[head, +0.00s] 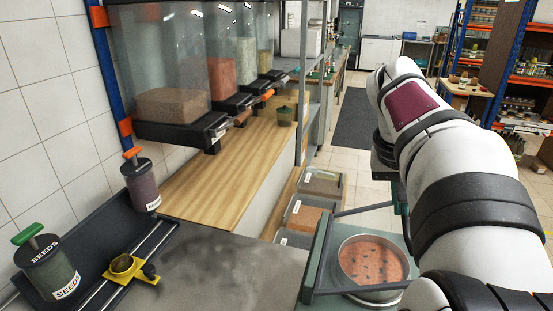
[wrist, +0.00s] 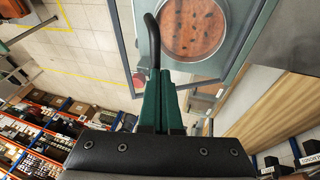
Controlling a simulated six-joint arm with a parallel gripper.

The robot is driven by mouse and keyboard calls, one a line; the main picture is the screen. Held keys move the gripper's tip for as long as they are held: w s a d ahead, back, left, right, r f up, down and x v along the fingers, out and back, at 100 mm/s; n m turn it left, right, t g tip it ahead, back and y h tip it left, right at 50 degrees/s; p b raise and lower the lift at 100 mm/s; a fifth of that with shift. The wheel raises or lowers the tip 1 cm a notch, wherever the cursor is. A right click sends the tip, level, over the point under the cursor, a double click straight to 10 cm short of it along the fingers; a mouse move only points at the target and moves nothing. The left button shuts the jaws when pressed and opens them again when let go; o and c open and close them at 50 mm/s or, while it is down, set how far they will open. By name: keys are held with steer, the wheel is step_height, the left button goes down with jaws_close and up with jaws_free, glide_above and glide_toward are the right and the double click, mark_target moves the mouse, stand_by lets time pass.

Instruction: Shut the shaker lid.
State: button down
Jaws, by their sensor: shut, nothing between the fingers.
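The shaker is a green-grey unit (head: 394,221) at the lower middle of the head view, with a round metal pan (head: 345,240) of reddish, dark-flecked material.
A dark grey worktop (head: 230,265) lies left of the shaker. It borders a rail with a yellow holder (head: 124,267) and two labelled jars (head: 48,268). Bins (head: 307,215) stand behind the shaker. Clear bulk dispensers (head: 160,60) hang above a wooden counter (head: 215,165).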

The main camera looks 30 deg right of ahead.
steer(key=shift+s, duration=0.1)
steer(key=shift+s+d+f+t+y, duration=0.3)
steer(key=shift+s+d+f+y, duration=0.05)
steer(key=shift+d+f+y, duration=0.1)
steer(key=s+d+f+t, duration=0.1)
steer(key=s+d+f+y, duration=0.1)
steer(key=f, duration=0.1)
steer(key=f+t+y, duration=0.1)
steer(key=f, duration=0.1)
steer(key=shift+s+d+m+t+y, duration=0.25)
steer(key=shift+s+d+m+t, duration=0.05)
steer(key=shift+s+d, duration=0.1)
steer(key=shift+s+d+f, duration=0.15)
steer(key=shift+s+f, duration=0.05)
steer(key=shift+f, duration=0.4)
steer(key=shift+s+d+f, duration=0.15)
steer(key=shift+f, duration=0.45)
steer(key=shift+f, duration=0.1)
